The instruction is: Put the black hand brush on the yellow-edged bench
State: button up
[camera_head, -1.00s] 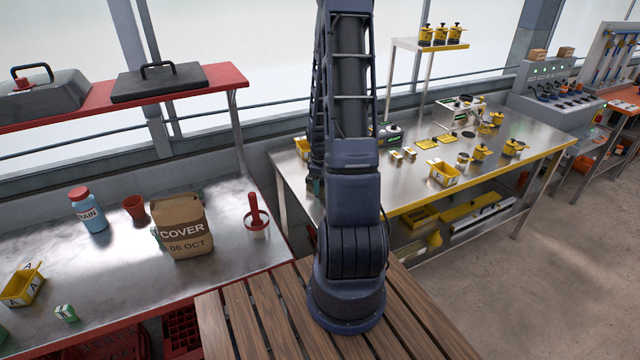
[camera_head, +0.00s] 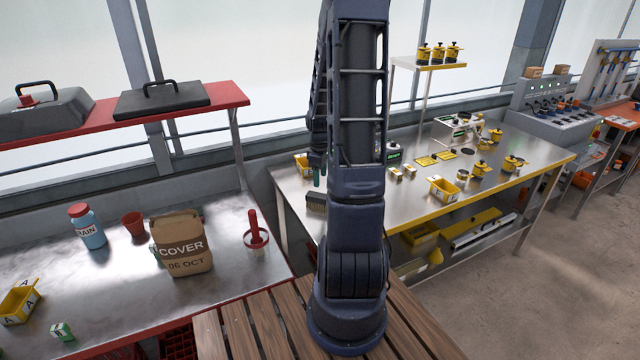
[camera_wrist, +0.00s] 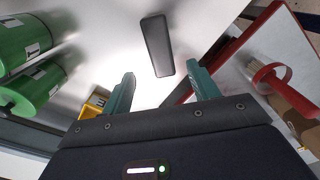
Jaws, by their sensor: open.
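The black hand brush (camera_head: 316,199) rests on the near left part of the yellow-edged bench (camera_head: 410,202), just left of my arm. Its pale bristle side shows faintly in the head view. In the wrist view the brush (camera_wrist: 157,45) is a dark narrow block on the bare metal top. My gripper (camera_head: 318,166) is above the brush and apart from it. In the wrist view my gripper (camera_wrist: 160,72) is open, its two green fingers spread with nothing between them. My arm hides part of the bench.
Yellow boxes (camera_head: 444,189) and tins stand farther right on the yellow-edged bench. Green cylinders (camera_wrist: 28,92) lie left in the wrist view.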

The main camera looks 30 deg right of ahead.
jog(key=s+a+r+m+t, duration=0.15)
jog(key=s+a+r, duration=0.3)
jog(key=r, duration=0.45)
jog(key=s+a+r+m+t, duration=0.1)
jog(key=s+a+r+m, duration=0.3)
jog(key=r, duration=0.5)
jog(key=s+a+r+m, duration=0.1)
jog(key=s+a+r, duration=0.1)
jog(key=s, duration=0.2)
jog(key=s+a+r+m+t, duration=0.1)
jog(key=s+a+r, duration=0.1)
jog(key=s, duration=0.3)
jog(key=s+a+r+m+t, duration=0.1)
jog(key=s+a+r, duration=0.1)
jog(key=s+r, duration=0.1)
jog(key=shift+s+a+r, duration=0.25)
jog(key=shift+s+a, duration=0.05)
jog(key=shift+s, duration=0.5)
